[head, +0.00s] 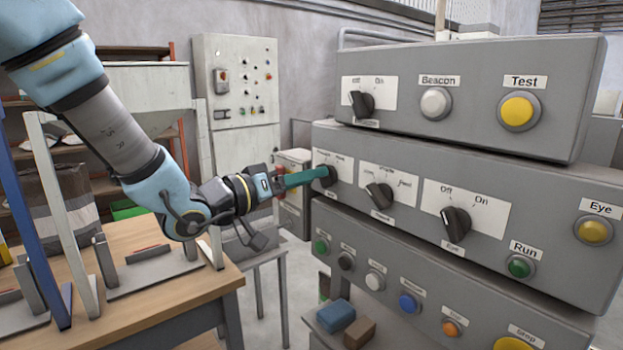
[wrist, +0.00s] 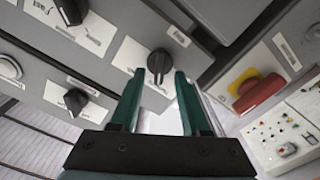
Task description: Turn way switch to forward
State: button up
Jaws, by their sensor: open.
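The black rotary knob (head: 328,175) at the left end of the middle panel row, on a white label plate, appears to be the way switch; its lettering is too small to read surely. In the wrist view the same knob (wrist: 159,64) stands straight ahead, its grip bar roughly upright in the picture. My gripper (head: 318,175) reaches it from the left, with green fingers at the knob. In the wrist view my gripper (wrist: 160,76) is open, one finger on each side of the knob. Gaps show beside it, and contact cannot be told.
A neighbouring black knob (head: 379,196) and the Eye knob (head: 456,228) lie to the right on the same row. The upper box (head: 470,60) overhangs above. A red stop button (wrist: 255,92) on yellow shows in the wrist view. A wooden table (head: 170,295) stands at left.

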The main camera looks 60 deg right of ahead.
jog(key=b+v, duration=0.2)
jog(key=v, duration=0.7)
jog(key=shift+a, duration=0.4)
jog(key=shift+w, duration=0.1)
jog(key=w+a+f+n+t+y, duration=0.1)
jog(key=w+a+f+n+t, duration=0.2)
jog(key=w, duration=0.4)
jog(key=w+a+f+n+t+y, duration=0.1)
jog(key=w+a+f+t+y, duration=0.1)
jog(key=w+t, duration=0.4)
jog(key=w+a+f+n+t+y, duration=0.2)
jog(key=w+a+f+y, duration=0.2)
jog(key=w+a, duration=0.4)
jog(key=w+a+f+n+t+y, duration=0.25)
jog(key=w+a+y, duration=0.2)
jog(key=a, duration=0.55)
jog(key=a+f+n+g+y, duration=0.2)
jog(key=a+f+n+y, duration=0.15)
jog(key=a, duration=0.85)
jog(key=s+a+f+n+g+y, duration=0.2)
jog(key=s+a+f+g, duration=0.1)
jog(key=s+a, duration=0.5)
jog(key=a+g, duration=0.1)
jog(key=a, duration=0.2)
jog(key=shift+a, duration=0.2)
